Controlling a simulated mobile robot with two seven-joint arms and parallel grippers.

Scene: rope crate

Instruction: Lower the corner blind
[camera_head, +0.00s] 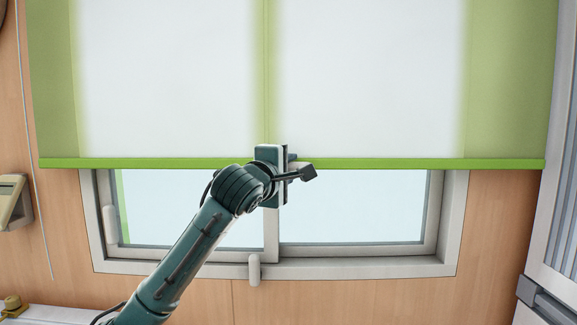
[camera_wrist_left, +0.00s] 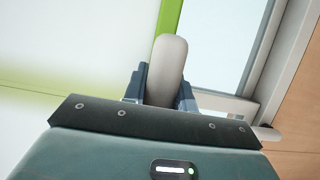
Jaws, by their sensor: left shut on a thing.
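The green blind (camera_head: 365,70) hangs over the upper part of the window, with pale panels and green edges. Its bright green bottom bar (camera_head: 420,163) lies level across the window, and the bar also shows in the left wrist view (camera_wrist_left: 168,17). My left gripper (camera_head: 280,168) is at the middle of the bar and hides that part of it. In the left wrist view its fingers (camera_wrist_left: 160,92) are shut on a pale grey rounded pull tab (camera_wrist_left: 167,62) at the bar. The tab is hidden in the head view. My right gripper is not in view.
Below the bar, the window's white frame (camera_head: 350,268) and glass are uncovered. A thin cord (camera_head: 37,180) hangs on the wooden wall at left. A pale cabinet (camera_head: 555,235) stands at right.

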